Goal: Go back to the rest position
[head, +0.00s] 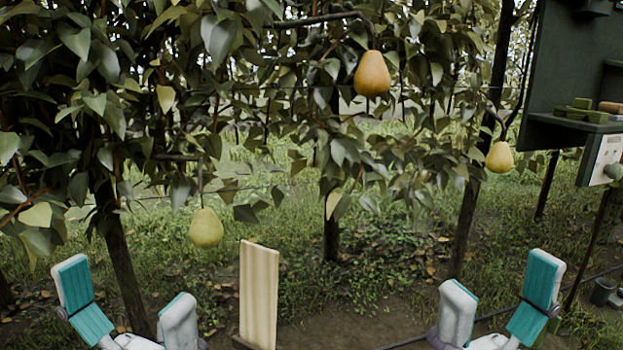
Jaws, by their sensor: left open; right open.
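My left gripper (130,305) is at the lower left of the head view, its two teal-padded fingers spread wide and empty. My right gripper (495,305) is at the lower right, also spread wide and empty. Both are apart from the fruit. An orange-brown pear (372,74) hangs from a branch at the upper middle. A yellow-green pear (206,228) hangs lower at the left, above and to the right of my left gripper. A yellow pear (499,157) hangs at the right, above my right gripper.
A pale upright wooden board (259,295) stands between my grippers. A dark panel (560,75) with a shelf (580,122) holding small green items is at the upper right. Leafy branches and trunks fill the back. A dark pot (602,292) stands at the right edge.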

